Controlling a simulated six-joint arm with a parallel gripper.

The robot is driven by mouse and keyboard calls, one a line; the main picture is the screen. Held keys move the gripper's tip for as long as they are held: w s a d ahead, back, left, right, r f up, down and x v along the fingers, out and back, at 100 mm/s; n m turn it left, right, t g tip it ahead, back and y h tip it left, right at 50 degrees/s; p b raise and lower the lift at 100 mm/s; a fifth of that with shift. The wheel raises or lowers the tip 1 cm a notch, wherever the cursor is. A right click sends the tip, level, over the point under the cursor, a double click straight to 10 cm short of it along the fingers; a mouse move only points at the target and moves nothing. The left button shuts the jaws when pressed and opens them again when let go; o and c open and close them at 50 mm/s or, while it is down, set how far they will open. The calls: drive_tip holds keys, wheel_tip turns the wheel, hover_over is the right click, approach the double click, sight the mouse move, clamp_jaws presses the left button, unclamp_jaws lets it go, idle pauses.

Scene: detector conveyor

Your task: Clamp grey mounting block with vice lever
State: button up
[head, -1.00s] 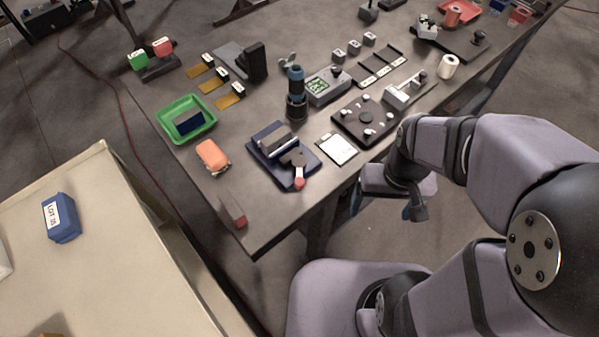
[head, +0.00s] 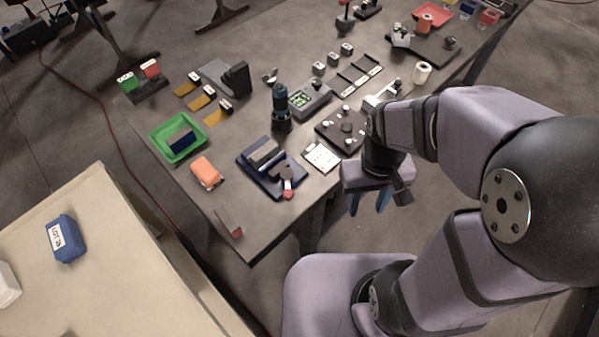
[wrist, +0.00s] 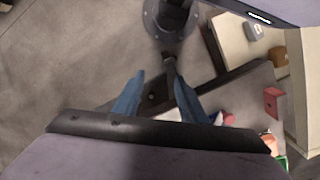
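The vice (head: 262,170) stands near the front edge of the grey bench in the head view, a dark blue base with a grey block (head: 264,153) between its jaws. Whether the block is gripped tight cannot be told. Its lever ends in a red knob (head: 288,187) and points towards the front edge. My gripper (head: 369,203) is to the right of the vice, off the bench's front edge, with two blue fingers pointing down. In the wrist view my gripper (wrist: 160,98) has its fingers apart with nothing between them.
An orange block (head: 206,171) and a green tray (head: 162,150) lie left of the vice. A white notepad (head: 322,157) and a black fixture plate (head: 340,131) lie to its right. A dark blue cylinder (head: 281,108) stands behind. A beige table (head: 120,250) is at lower left.

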sight(287, 199)
drive_tip(key=w+a+f+n+t+h+b, duration=0.1)
drive_tip(key=a+f+n+t+h+b, duration=0.1)
drive_tip(key=a+n, duration=0.4)
drive_tip(key=a+f+n+t+h+b, duration=0.2)
drive_tip(key=a+n+t+h+b, duration=0.2)
drive_tip(key=n, duration=0.7)
drive_tip(key=w+a+f+n+t+h+b, duration=0.1)
drive_tip(key=a+f+n+t+h+b, duration=0.1)
drive_tip(key=a+n+t+h, duration=0.4)
drive_tip(key=shift+w+a+n+t+b, duration=0.15)
drive_tip(key=shift+a+n+t+b, duration=0.25)
drive_tip(key=shift+a+n, duration=0.3)
drive_tip(key=shift+w+a+n+t+b, duration=0.15)
drive_tip(key=shift+a+n+t+b, duration=0.25)
drive_tip(key=shift+a, duration=0.45)
drive_tip(key=shift+w+a+f+n, duration=0.1)
drive_tip(key=shift+a+n, duration=0.2)
drive_tip(key=shift+a, duration=0.2)
drive_tip(key=shift+w+d, duration=0.25)
drive_tip(key=shift+d, duration=0.1)
drive_tip(key=p+x, duration=0.2)
drive_tip(key=x, duration=0.1)
drive_tip(key=p+x, duration=0.1)
drive_tip(key=x, duration=0.1)
drive_tip(key=shift+d+r, duration=0.15)
drive_tip(key=shift+r, duration=0.2)
drive_tip(key=shift+x, duration=0.8)
